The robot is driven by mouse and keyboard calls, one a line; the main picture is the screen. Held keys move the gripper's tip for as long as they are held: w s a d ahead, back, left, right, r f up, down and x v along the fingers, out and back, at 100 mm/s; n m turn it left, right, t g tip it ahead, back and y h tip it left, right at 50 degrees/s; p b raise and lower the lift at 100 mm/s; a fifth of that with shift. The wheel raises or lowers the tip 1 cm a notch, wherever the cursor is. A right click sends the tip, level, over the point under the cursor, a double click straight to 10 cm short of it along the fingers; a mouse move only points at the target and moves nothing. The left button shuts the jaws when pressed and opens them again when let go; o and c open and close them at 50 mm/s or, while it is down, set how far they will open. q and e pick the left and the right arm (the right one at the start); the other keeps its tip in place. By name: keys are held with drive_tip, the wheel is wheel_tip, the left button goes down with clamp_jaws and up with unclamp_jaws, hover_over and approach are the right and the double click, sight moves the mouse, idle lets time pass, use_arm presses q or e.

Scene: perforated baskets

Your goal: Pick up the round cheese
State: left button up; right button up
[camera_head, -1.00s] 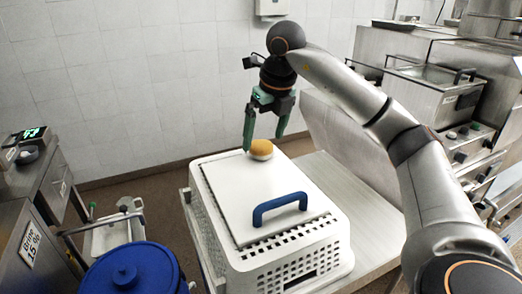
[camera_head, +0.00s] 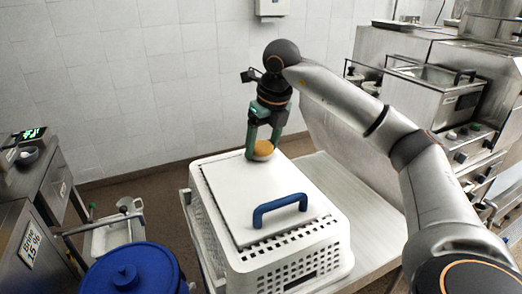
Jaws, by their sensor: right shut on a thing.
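The round cheese (camera_head: 263,149) is a small disc with an orange-tan top and a paler side. It sits at the far edge of the white lid on the perforated basket (camera_head: 232,262). My right gripper (camera_head: 262,150), with green fingers, reaches down from above and is shut on the cheese, one finger at its left side and the other at its right. The cheese appears to be at lid height; I cannot tell whether it touches the lid. My left gripper is not in view.
The lid (camera_head: 240,195) has a blue handle (camera_head: 280,208) standing up near its front. The basket rests on a metal table (camera_head: 355,200). A blue lidded bin (camera_head: 135,268) stands at the front left. Steel kitchen equipment (camera_head: 425,90) fills the right, and a tiled wall is behind.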

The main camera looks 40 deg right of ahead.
drive_tip(key=c, duration=0.4)
drive_tip(key=shift+r, duration=0.1)
